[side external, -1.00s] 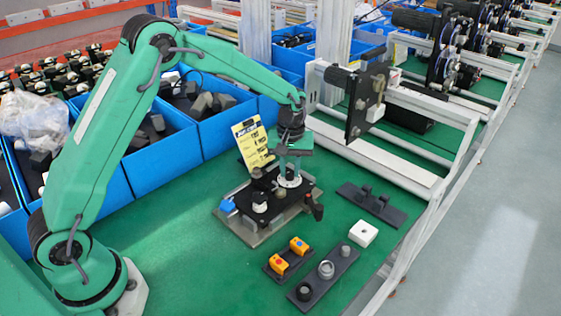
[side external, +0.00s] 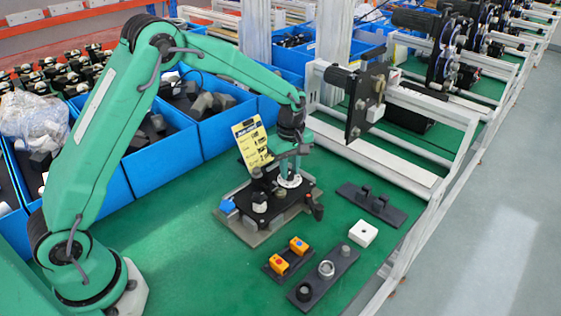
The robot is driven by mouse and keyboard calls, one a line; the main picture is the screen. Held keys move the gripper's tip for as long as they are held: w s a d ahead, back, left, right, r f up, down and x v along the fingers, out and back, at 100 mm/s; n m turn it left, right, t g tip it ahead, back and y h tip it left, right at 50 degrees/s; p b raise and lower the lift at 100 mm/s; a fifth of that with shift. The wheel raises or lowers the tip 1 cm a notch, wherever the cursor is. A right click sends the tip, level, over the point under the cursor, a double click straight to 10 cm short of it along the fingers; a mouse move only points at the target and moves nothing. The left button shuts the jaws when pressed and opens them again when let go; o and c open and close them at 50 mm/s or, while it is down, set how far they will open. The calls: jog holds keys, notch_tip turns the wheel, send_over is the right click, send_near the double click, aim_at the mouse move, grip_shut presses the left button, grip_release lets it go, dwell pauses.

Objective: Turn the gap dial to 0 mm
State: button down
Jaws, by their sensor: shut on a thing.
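The black fixture on its grey plate (side external: 247,232) stands on the green table in the middle of the side view. A round white-rimmed dial (side external: 289,183), seemingly the gap dial, sits on its back right part. My gripper (side external: 289,174) points straight down over this dial and is shut on its knob. The fingers hide the knob, and the dial's marks are too small to read. A yellow card with print (side external: 251,143) stands upright behind the fixture.
Blue bins (side external: 190,140) line the back. Green table at front left is clear.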

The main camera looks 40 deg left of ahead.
aim_at(290, 171)
jog(key=shift+r, duration=0.2)
jog(key=c, duration=1.2)
grip_release()
jog(key=shift+f, duration=0.1)
jog(key=shift+c, duration=0.2)
jog(key=shift+r, duration=3.9)
